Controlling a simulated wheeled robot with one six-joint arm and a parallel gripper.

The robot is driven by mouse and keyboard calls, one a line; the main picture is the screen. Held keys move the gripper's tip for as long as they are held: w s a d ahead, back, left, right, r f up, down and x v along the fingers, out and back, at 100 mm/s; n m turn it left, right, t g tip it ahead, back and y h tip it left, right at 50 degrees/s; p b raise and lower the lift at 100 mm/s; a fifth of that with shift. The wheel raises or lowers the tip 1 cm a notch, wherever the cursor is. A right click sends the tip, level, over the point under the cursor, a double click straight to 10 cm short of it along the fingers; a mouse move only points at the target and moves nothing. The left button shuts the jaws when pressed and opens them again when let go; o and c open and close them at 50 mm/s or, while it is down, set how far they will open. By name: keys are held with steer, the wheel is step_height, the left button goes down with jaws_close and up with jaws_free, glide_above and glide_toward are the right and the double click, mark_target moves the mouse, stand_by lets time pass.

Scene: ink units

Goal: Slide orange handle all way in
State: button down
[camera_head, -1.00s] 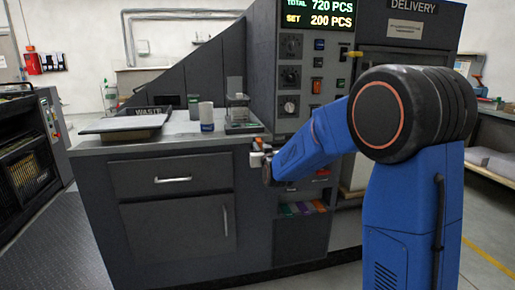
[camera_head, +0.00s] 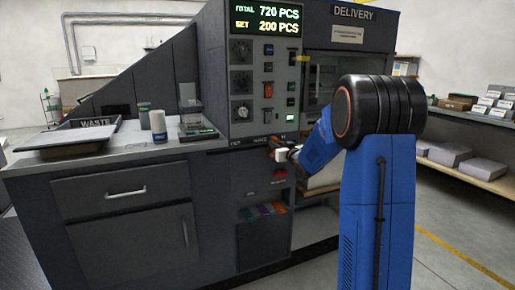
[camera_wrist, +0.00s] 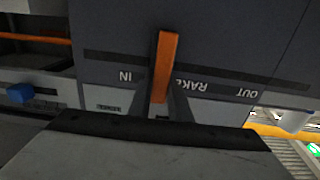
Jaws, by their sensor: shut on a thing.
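The orange handle (camera_wrist: 165,62) stands upright in the middle of the wrist view, at a dark horizontal slot in the grey panel. The slot carries the words IN, RAKE and OUT, upside down in this view. The handle is between IN on the left and OUT on the right, nearer to IN. My gripper (camera_wrist: 161,100) has one dark finger on each side of the handle's lower end and is shut on it. In the head view my gripper (camera_head: 284,154) is at the machine's front, below the control panel; the handle is small and partly hidden there.
Buttons (camera_head: 280,174) and an open compartment with coloured items (camera_head: 262,211) lie below my gripper. Free floor (camera_head: 440,265) shows at right.

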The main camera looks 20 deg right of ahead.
steer(key=d, duration=1.1)
steer(key=shift+d, duration=0.3)
steer(key=c, duration=1.6)
jaws_free()
steer(key=shift+d, duration=0.2)
steer(key=shift+c, duration=0.2)
steer(key=s, duration=1.7)
steer(key=shift+s, duration=0.2)
